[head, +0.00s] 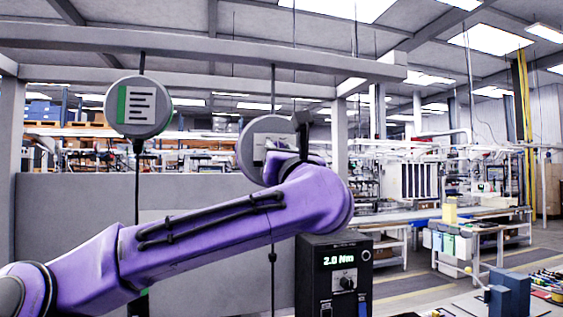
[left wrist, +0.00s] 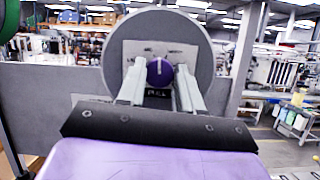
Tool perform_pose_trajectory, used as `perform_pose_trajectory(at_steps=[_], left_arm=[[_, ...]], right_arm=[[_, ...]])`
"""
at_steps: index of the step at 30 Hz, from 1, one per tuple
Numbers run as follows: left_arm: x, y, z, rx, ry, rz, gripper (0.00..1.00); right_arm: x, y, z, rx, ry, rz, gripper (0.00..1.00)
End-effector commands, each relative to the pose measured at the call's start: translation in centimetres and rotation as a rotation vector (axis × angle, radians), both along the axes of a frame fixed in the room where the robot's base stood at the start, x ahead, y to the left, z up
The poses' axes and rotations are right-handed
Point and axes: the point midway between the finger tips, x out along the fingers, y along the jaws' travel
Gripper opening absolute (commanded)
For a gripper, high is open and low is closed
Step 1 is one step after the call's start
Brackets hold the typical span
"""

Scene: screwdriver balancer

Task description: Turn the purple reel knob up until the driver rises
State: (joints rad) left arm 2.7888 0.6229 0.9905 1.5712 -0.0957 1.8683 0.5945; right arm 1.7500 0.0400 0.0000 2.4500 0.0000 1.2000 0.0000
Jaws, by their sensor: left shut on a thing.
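The grey round reel (head: 256,140) hangs in the middle of the head view, partly covered by my purple left arm. In the left wrist view the reel (left wrist: 203,50) faces me, with the round purple knob (left wrist: 160,66) and its pale mark at the centre. My left gripper (left wrist: 160,76) is shut on the knob, one finger on each side. In the head view my left gripper (head: 288,150) is at the reel's face, and the knob is hidden. A cord runs down from this reel behind my arm; I cannot make out its driver. My right gripper is not in view.
Another reel (head: 137,107) with a green band hangs at the left on a dark cord. A black controller box (head: 335,270) reading 2.0 Nm stands below right of my arm. A grey panel (head: 75,215) stands behind, and an overhead beam (head: 200,45) crosses above.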

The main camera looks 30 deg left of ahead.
Motion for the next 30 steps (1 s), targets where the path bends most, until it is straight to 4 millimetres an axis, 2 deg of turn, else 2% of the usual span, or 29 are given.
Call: perform_pose_trajectory(at_steps=[3,15,30], left_arm=[[-0.1,0.2,-0.5,0.059,0.076,0.001,0.04],[-0.1,0.3,-0.2,0.242,0.291,0.001,0.04],[-0.2,0.3,-0.1,0.315,0.376,0.001,0.04]], right_arm=[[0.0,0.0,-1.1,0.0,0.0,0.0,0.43],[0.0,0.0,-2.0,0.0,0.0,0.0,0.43],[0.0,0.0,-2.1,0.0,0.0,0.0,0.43]])
